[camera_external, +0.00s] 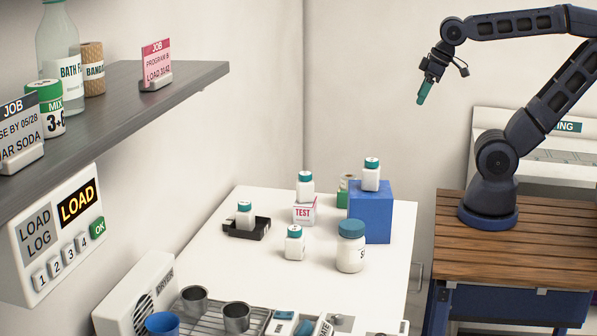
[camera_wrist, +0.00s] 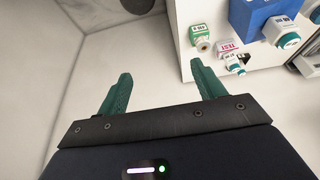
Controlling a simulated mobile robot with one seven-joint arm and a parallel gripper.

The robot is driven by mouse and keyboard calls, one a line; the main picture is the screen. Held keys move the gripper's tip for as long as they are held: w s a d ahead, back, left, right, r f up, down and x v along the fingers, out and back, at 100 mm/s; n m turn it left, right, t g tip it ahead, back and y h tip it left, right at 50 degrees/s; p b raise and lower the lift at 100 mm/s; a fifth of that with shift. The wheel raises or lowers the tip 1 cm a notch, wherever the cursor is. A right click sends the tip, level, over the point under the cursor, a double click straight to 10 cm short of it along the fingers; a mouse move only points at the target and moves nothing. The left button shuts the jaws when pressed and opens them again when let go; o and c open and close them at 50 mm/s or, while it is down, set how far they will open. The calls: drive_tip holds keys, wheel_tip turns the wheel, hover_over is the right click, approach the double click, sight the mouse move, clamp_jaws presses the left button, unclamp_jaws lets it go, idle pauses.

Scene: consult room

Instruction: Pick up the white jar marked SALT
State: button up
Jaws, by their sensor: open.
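A large white jar (camera_external: 350,256) with a teal lid stands upright on the white table in the external view. Its label is turned partly away and only a first letter like S shows, so I cannot confirm SALT. Smaller white bottles with teal lids stand on the TEST box (camera_external: 304,214), on the blue box (camera_external: 370,222), in a black tray (camera_external: 259,233) and on the bare tabletop (camera_external: 294,243). My gripper (camera_external: 424,92) is open and empty, high above and right of the table. Its green fingers (camera_wrist: 160,72) are apart in the wrist view, with nothing between them.
A green-labelled container (camera_external: 343,192) stands behind the TEST box; it also shows in the wrist view (camera_wrist: 199,36). A wire rack (camera_external: 255,312) with metal cups is at the front. A shelf (camera_external: 120,112) juts from the left wall.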

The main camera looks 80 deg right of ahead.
drive_tip(key=shift+o, duration=1.4)
